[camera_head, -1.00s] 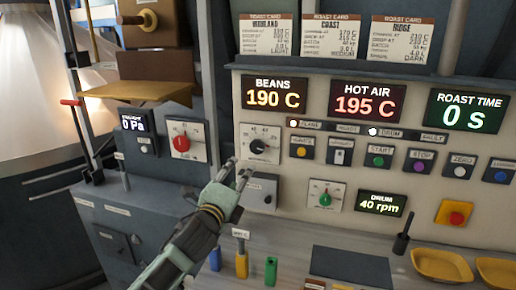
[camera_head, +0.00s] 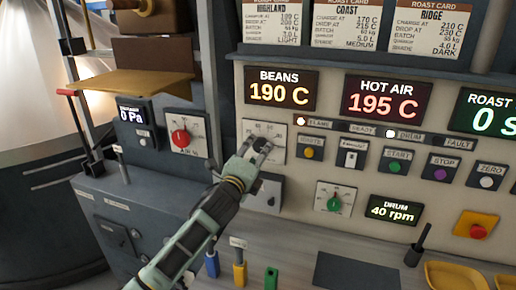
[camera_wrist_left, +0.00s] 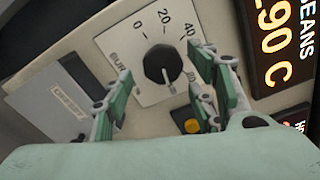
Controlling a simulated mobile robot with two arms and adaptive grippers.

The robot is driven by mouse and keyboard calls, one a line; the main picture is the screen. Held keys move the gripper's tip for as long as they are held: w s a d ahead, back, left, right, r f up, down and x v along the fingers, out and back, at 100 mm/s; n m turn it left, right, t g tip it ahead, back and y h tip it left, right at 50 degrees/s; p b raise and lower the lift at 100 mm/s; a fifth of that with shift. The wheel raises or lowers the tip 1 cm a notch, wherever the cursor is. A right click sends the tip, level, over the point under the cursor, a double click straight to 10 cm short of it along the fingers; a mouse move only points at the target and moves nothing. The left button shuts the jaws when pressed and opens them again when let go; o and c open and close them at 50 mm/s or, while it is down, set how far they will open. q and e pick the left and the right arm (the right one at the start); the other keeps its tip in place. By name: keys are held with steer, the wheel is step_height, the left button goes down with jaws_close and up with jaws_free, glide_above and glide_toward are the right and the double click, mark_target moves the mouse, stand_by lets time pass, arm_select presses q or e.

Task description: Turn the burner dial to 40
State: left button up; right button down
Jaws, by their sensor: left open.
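The burner dial is a black round knob on a white square plate (camera_wrist_left: 137,62), seen close in the left wrist view with 0, 20 and 40 printed around it. The black knob (camera_wrist_left: 160,62) shows a white mark at its lower edge in that view; the exact reading cannot be told. In the head view the plate (camera_head: 279,131) is partly covered by my left gripper (camera_head: 256,149). My left gripper is open, with one finger on each side of the knob in the wrist view. Contact with the knob is not visible. My right gripper is not in view.
The red air dial (camera_head: 181,138) is to the left and the green drum dial (camera_head: 335,203) to the lower right. A row of buttons, including start (camera_head: 396,161), runs right. The beans display (camera_head: 281,90) sits above. A wooden shelf (camera_head: 130,83) juts out at left.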

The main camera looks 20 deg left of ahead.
mark_target(259, 149)
arm_select(q)
steer(key=shift+w+f, duration=0.1)
steer(key=shift+w, duration=1.4)
steer(key=shift+c, duration=0.4)
steer(key=c, duration=0.4)
steer(key=shift+f, duration=0.1)
steer(key=c, duration=0.6)
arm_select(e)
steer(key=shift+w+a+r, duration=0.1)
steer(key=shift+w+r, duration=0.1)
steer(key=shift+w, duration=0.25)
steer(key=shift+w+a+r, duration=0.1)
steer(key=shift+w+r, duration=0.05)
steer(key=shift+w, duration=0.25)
